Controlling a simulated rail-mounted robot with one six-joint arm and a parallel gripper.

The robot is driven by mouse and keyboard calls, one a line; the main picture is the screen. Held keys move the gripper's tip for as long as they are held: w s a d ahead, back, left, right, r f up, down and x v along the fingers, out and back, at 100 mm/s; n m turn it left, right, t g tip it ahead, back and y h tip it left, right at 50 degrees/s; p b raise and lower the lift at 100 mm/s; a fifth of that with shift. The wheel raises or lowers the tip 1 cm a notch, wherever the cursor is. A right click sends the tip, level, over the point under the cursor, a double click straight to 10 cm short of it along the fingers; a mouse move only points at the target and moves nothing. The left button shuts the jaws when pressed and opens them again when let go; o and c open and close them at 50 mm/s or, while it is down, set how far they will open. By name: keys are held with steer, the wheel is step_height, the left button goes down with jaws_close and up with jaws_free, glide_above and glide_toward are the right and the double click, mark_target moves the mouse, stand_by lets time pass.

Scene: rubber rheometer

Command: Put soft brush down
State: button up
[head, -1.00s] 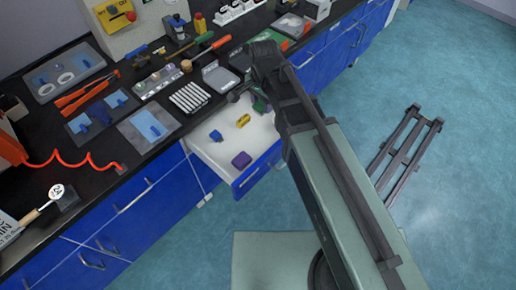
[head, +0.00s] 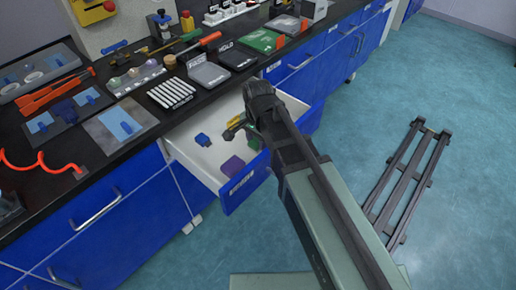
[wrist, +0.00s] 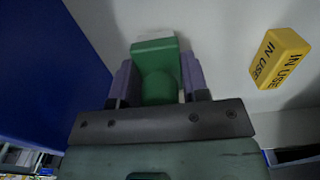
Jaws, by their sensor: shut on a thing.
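My gripper (wrist: 158,78) is shut on a green object (wrist: 155,50), which I take to be the soft brush. It sits between the two purple-grey fingers in the wrist view. In the head view, my gripper (head: 236,129) is at the open white drawer (head: 208,160), and a bit of green (head: 254,143) shows beside my dark wrist. The wrist view shows the pale drawer floor beyond the green object. Whether the object touches the floor cannot be told. My arm hides part of the drawer's right side.
In the drawer are a yellow "IN USE" block (wrist: 280,58), a blue block (head: 203,139) and a purple block (head: 232,165). The blue drawer front (head: 243,186) borders it. The black worktop (head: 100,125) behind holds metal rods (head: 171,94), trays and tools. The drawer's left front is clear.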

steer(key=shift+f+p, duration=0.25)
steer(key=shift+p, duration=0.05)
steer(key=shift+f, duration=0.2)
steer(key=o, duration=0.8)
steer(key=shift+r, duration=0.15)
step_height(320, 180, up, 12)
steer(key=p, duration=1.2)
steer(key=shift+r, duration=0.2)
steer(key=s+d+n, duration=0.2)
steer(key=d+n, duration=0.1)
steer(key=d, duration=0.2)
steer(key=s+d+n, duration=0.2)
steer(key=s+d, duration=0.1)
steer(key=d, duration=0.2)
steer(key=s+d+n, duration=0.3)
steer(key=d, duration=0.2)
steer(key=shift+s+d+f+n, duration=0.15)
steer(key=shift+s+d+n, duration=0.1)
steer(key=shift+d+n, duration=0.1)
